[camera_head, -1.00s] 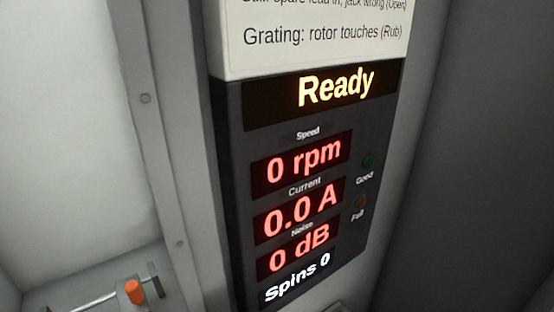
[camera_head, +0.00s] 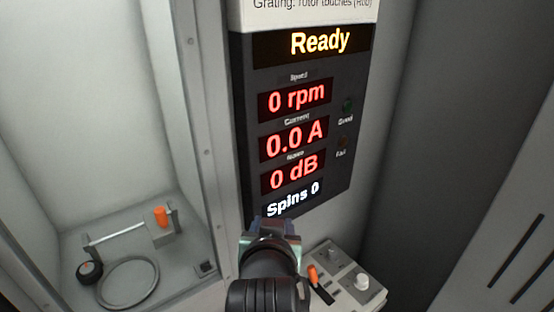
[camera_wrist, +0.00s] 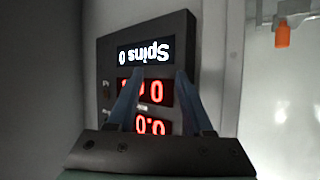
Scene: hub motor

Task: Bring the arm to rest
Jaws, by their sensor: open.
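My gripper (camera_head: 272,228) is at the bottom middle of the head view, in front of the lower end of the display panel (camera_head: 243,120). In the wrist view, the two blue-grey fingers of my gripper (camera_wrist: 155,90) stand apart with nothing between them. The display panel shows upside down behind them. It reads Ready, 0 rpm, 0.0 A, 0 dB and Spins 0. The Good and Fail lamps beside the readings look dark. My fingertips are partly hidden in the head view.
Left is a recessed bay with a ring (camera_head: 128,283), a dark round knob (camera_head: 90,272), a bar and an orange-handled part (camera_head: 160,217). Right of my arm is a control box (camera_head: 345,270) with an orange lever (camera_head: 312,274) and white knob (camera_head: 362,282). A grey wall stands further right.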

